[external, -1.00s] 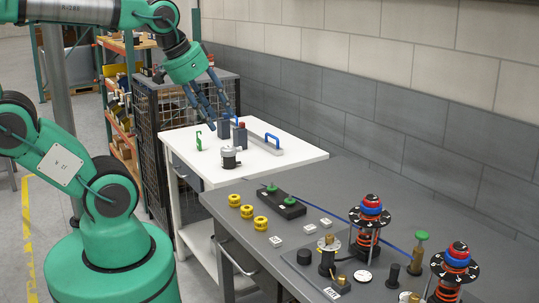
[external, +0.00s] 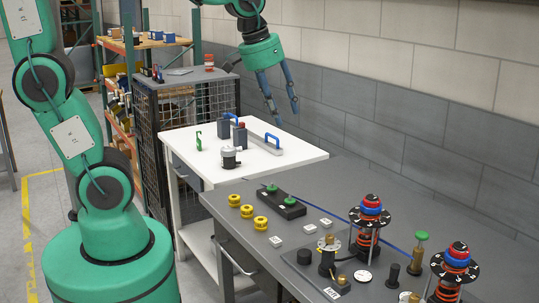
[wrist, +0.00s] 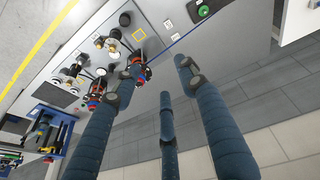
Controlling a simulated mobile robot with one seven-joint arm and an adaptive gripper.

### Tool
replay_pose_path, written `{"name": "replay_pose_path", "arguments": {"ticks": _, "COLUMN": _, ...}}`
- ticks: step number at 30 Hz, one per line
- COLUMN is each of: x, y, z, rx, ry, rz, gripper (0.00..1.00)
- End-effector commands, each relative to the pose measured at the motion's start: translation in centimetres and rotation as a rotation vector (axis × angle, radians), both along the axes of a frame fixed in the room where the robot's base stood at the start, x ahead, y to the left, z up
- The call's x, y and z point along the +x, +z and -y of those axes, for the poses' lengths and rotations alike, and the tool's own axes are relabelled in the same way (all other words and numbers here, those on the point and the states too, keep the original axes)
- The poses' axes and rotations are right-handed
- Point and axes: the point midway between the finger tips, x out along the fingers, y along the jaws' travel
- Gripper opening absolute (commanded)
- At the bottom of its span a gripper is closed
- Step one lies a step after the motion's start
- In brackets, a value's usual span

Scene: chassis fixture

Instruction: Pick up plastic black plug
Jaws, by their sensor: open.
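My gripper (external: 286,117) is open and empty, with its blue fingers spread and pointing down. It hangs in the air in front of the wall. It also shows in the wrist view (wrist: 160,82), with nothing between its fingers. I cannot tell for sure which one is the black plug. Both are well away from my gripper.
Two red-blue topped spring posts (external: 368,225) (external: 455,268) stand tall on the grey bench (external: 335,185). Yellow knobs (external: 247,211), a black box with green buttons (external: 282,203) and white labelled blocks lie to the left. A white cart (external: 300,155) stands behind.

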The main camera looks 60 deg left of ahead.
Motion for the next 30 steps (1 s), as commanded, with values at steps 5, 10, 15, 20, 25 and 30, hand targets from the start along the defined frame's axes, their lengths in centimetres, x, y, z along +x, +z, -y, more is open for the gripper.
{"name": "replay_pose_path", "arguments": {"ticks": 5, "x": 3.4, "y": -1.0, "z": 3.5, "rx": -0.016, "ry": 0.031, "rz": -0.051, "gripper": 0.42}}
{"name": "replay_pose_path", "arguments": {"ticks": 10, "x": 6.3, "y": -2.5, "z": 7.1, "rx": -0.027, "ry": 0.068, "rz": -0.098, "gripper": 0.42}}
{"name": "replay_pose_path", "arguments": {"ticks": 15, "x": 8.9, "y": -4.6, "z": 10.9, "rx": -0.032, "ry": 0.105, "rz": -0.142, "gripper": 0.42}}
{"name": "replay_pose_path", "arguments": {"ticks": 20, "x": 10.9, "y": -7.0, "z": 14.8, "rx": -0.032, "ry": 0.141, "rz": -0.184, "gripper": 0.42}}
{"name": "replay_pose_path", "arguments": {"ticks": 25, "x": 12.6, "y": -9.9, "z": 19.0, "rx": -0.027, "ry": 0.180, "rz": -0.224, "gripper": 0.42}}
{"name": "replay_pose_path", "arguments": {"ticks": 30, "x": 13.7, "y": -13.4, "z": 23.4, "rx": -0.016, "ry": 0.221, "rz": -0.262, "gripper": 0.42}}
